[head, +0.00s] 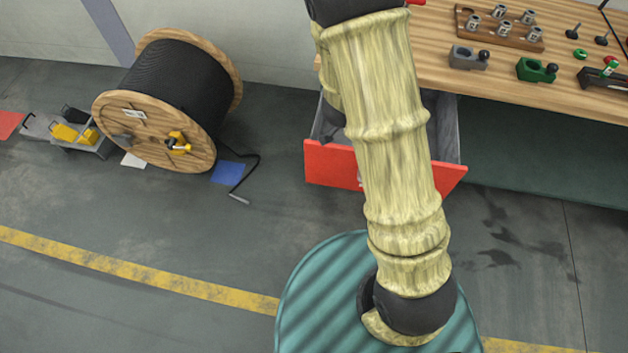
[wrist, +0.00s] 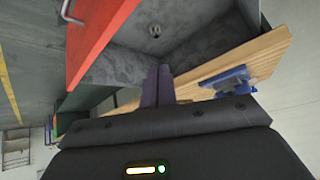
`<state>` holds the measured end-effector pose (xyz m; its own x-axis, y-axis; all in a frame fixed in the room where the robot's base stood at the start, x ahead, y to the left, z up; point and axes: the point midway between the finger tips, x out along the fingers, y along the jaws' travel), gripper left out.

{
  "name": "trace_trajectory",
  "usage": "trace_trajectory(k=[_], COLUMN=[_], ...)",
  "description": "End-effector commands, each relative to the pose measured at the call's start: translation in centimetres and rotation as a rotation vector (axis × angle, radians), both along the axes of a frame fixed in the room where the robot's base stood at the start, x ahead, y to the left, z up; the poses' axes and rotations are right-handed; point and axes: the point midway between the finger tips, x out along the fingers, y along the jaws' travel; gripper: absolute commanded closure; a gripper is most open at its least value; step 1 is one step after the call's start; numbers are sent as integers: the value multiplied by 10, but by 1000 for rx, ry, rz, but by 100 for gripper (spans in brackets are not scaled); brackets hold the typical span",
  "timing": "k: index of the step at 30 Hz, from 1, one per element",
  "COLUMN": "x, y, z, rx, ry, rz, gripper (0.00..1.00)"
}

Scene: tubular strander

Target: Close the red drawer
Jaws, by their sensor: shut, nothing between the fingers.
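The red drawer's front (head: 327,165) stands pulled out from under the wooden workbench in the head view, so the drawer is open. My arm crosses in front of its middle. In the wrist view the red front (wrist: 95,38) is at the upper left, with a metal handle (wrist: 68,12) on its outer face. The grey drawer interior shows beside it, with a small metal item (wrist: 155,31) inside. My gripper (wrist: 158,84) is shut and empty, its fingers seen against the drawer interior; whether they touch it I cannot tell. The head view does not clearly show the gripper.
The workbench (head: 470,75) carries a wooden rack (head: 500,28), a grey block (head: 468,57) and a green block (head: 536,69). A blue fixture (wrist: 230,80) shows at the bench edge. A large cable reel (head: 165,95) stands left. Floor before the drawer's left side is clear.

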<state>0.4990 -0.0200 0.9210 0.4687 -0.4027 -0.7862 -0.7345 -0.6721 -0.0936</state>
Motion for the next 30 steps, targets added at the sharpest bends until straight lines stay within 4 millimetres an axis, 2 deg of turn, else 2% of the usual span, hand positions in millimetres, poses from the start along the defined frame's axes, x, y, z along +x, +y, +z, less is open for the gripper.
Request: trace_trajectory(k=[1, 8, 11, 14, 18, 21, 24, 30], x=[-1, -21, -42, -72, -117, -139, -151, -153], y=[3, 27, 37, 41, 35, 27, 21, 20], z=[-7, -18, -24, -29, -36, -38, -37, -35], rx=[27, 151, 194, 203, 160, 119, 95, 90], ry=[8, 86, 143, 217, 332, 399, 435, 446], rz=[30, 252, 397, 552, 725, 799, 830, 838], gripper=[100, 100, 100, 100, 100, 100, 100, 100])
